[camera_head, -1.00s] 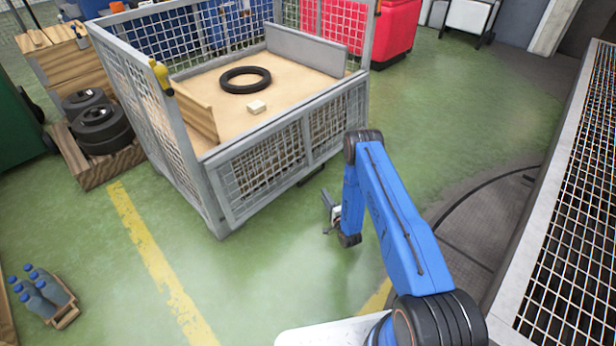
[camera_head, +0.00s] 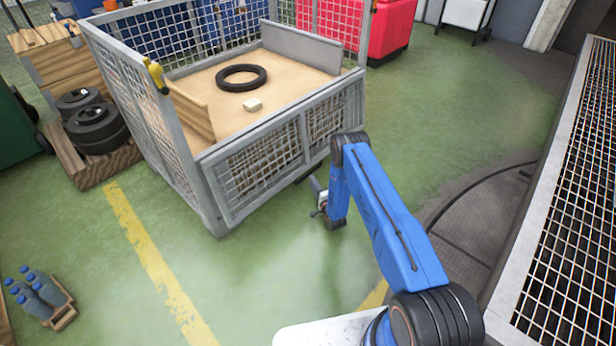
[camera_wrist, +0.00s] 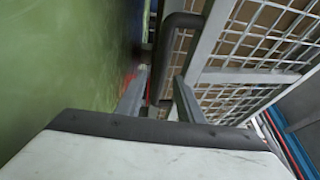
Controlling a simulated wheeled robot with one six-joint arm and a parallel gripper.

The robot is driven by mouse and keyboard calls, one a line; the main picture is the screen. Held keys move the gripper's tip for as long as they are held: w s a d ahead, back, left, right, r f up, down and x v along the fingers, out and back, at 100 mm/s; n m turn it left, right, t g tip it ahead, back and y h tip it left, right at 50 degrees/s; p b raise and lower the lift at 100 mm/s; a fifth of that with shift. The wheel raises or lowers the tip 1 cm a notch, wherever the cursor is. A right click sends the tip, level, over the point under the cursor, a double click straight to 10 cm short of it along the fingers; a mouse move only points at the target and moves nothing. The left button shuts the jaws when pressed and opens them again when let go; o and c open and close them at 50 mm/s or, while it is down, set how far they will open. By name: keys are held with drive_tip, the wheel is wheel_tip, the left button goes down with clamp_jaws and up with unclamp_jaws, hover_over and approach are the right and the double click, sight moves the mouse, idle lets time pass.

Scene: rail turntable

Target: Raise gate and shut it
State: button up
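The gate (camera_head: 268,165) is the grey-framed mesh panel at the front of the mesh cage (camera_head: 187,120). It hangs down below the cage's wooden floor, its lower edge slightly out from the cage. My gripper (camera_head: 318,207) is low, beside the gate's lower right part. In the wrist view the gate's mesh (camera_wrist: 255,45) fills the right side, and a dark bar handle (camera_wrist: 172,45) runs along its frame. My gripper (camera_wrist: 160,90) is open there, one finger on each side of the handle's near end. Whether the fingers touch it I cannot tell.
A crate of bottles (camera_head: 42,296) stands at the lower left. A grating (camera_head: 575,200) runs along the right. Green floor in front of the cage is clear.

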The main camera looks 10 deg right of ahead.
sight(308, 175)
drive_tip(key=shift+x, duration=3.1)
clamp_jaws()
